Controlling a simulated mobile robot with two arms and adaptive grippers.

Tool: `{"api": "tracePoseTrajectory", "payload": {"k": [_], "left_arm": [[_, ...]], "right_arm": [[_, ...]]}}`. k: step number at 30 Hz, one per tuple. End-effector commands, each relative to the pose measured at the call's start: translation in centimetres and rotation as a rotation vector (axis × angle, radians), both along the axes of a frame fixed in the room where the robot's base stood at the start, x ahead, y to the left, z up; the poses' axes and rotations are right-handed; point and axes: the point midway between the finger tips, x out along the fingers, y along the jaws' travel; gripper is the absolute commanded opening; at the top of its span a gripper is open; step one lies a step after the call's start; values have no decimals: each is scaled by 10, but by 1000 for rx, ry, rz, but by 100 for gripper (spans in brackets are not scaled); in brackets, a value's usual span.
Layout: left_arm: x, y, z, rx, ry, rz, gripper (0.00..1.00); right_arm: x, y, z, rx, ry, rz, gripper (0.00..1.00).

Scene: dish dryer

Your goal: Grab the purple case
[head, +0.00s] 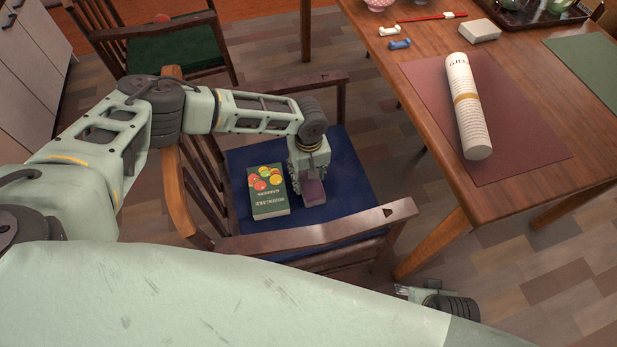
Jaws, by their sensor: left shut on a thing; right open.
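The purple case (314,193) is a small dark purple block over the blue seat (350,180) of the wooden armchair, right of a green box. My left gripper (311,178) reaches down over the chair and is shut on the purple case. The gripper hides the upper part of the case. I cannot tell whether the case touches the seat. My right gripper (405,292) is open and low at the bottom of the view, beside the chair's front right corner; only part of it shows.
The green box (267,200) with coloured dots lies on the seat. Chair armrests (320,235) surround the seat. The wooden table (400,105) at right holds a rolled paper (466,110) on a maroon mat (525,140), a white box (480,30) and chopsticks. Another chair (165,50) stands behind.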

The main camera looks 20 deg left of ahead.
Motion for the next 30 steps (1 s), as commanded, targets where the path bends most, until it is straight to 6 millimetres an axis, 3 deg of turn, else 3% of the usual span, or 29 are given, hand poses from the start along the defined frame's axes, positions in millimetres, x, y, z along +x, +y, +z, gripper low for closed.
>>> {"api": "tracePoseTrajectory", "payload": {"k": [3,16,25,30], "left_arm": [[0,0,0,0,0,0,20],[0,0,8,-1,0,1,20],[0,-1,46,-3,-1,0,20],[2,-44,67,-6,0,-6,20]], "right_arm": [[0,0,0,0,0,0,56],[0,0,-1,1,-1,0,56],[-15,-2,-46,-3,33,4,56],[-23,-3,-65,-4,41,6,56]]}}
